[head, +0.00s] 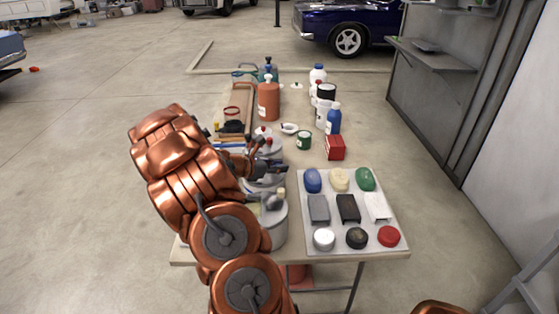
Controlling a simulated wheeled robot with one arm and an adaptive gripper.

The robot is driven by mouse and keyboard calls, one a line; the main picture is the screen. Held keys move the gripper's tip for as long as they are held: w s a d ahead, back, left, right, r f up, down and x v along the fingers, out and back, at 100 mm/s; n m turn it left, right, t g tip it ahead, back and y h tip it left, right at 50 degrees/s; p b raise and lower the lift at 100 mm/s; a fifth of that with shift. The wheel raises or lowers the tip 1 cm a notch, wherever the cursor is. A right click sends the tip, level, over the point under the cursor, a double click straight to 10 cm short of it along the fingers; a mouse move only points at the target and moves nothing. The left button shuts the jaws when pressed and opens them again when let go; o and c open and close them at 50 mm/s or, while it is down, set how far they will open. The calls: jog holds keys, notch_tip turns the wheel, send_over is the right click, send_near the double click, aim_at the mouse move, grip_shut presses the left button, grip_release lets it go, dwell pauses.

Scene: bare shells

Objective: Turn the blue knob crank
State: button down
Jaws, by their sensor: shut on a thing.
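A pale board (344,243) lies at the table's near right, with rows of small coloured pieces on it. A rounded blue piece (313,180) sits at its far left corner. I cannot make out a crank arm on it. My copper arm comes in from the lower left, and my gripper (278,166) is just left of the blue piece, over grey containers. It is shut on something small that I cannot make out. I cannot tell whether it touches the blue piece. A blue knob crank cannot be clearly identified, and my arm hides part of the table's left side.
Several bottles stand on the table's far half, including an orange one (268,101) and a blue one (333,120). A red box (335,147) stands just beyond the board. Grey containers (272,222) crowd my arm. A grey wall (480,90) rises at right; floor between is clear.

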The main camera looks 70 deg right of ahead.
jog(key=m+g+y, duration=0.1)
jog(key=a+m+g+y+p, duration=0.1)
jog(key=m+g+y+p, duration=0.1)
jog(key=m, duration=0.1)
jog(key=shift+w+a+g, duration=0.15)
jog(key=shift+w+g, duration=0.15)
jog(key=shift+w, duration=0.05)
jog(key=shift+w+a+m+g+y+p, duration=0.15)
jog(key=shift+w+m+g+y+p, duration=0.1)
jog(key=shift+m+g+y, duration=0.35)
jog(key=shift+w+a+m+g+y+p, duration=0.2)
jog(key=shift+m+g+y, duration=0.1)
jog(key=shift+m+y, duration=0.5)
jog(key=shift+y, duration=0.3)
jog(key=c, duration=0.9)
grip_release()
jog(key=shift+c, duration=0.2)
jog(key=shift+w, duration=0.1)
jog(key=v, duration=1.1)
jog(key=shift+w+a+r, duration=0.2)
jog(key=shift+w, duration=0.1)
